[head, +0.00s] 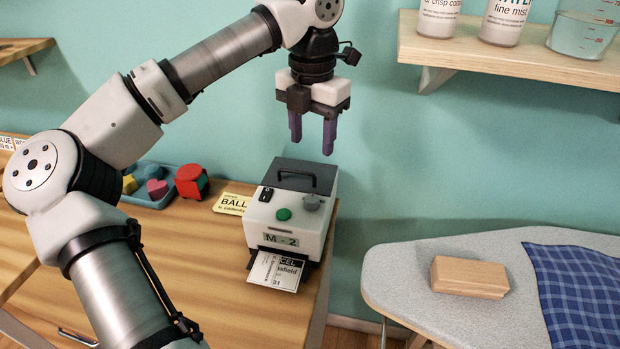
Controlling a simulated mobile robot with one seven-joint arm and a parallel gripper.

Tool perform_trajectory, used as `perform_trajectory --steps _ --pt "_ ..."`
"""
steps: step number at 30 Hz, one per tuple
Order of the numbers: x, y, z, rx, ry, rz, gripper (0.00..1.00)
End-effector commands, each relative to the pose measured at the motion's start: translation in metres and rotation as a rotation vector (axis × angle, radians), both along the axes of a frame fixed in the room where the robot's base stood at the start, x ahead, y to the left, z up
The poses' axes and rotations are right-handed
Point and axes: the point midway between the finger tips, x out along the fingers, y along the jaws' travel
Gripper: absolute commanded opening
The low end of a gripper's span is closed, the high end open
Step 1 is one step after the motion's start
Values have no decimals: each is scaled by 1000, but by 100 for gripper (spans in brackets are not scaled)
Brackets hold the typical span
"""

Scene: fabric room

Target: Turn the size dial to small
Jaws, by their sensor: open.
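A white label machine (295,234) with a dark top and carry handle stands near the right end of the wooden table. On its sloped front are a black switch (266,194), a green button (284,214) and a grey dial (311,203). The dial's pointer and any size marks are too small to read. Below them is an "M - 2" plate (281,239). A printed white label (276,270) lies in the front slot. My gripper (312,140) points down, open and empty, above the machine and apart from it.
A blue tray (163,199) with coloured shapes, a red block (191,182) and a yellow card (232,204) are left of the machine. An ironing board (400,285) with a wooden block (469,277) and blue cloth (590,290) is at right. A wall shelf (500,55) holds bottles above.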

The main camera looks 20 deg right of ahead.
Motion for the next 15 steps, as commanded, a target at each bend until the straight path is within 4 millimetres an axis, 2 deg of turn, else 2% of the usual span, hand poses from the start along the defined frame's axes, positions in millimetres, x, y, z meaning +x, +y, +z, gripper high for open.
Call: perform_trajectory --steps 5,15 --pt "0 0 -16 0 2 -1 50" --pt "-2 0 -86 -1 5 -3 50"
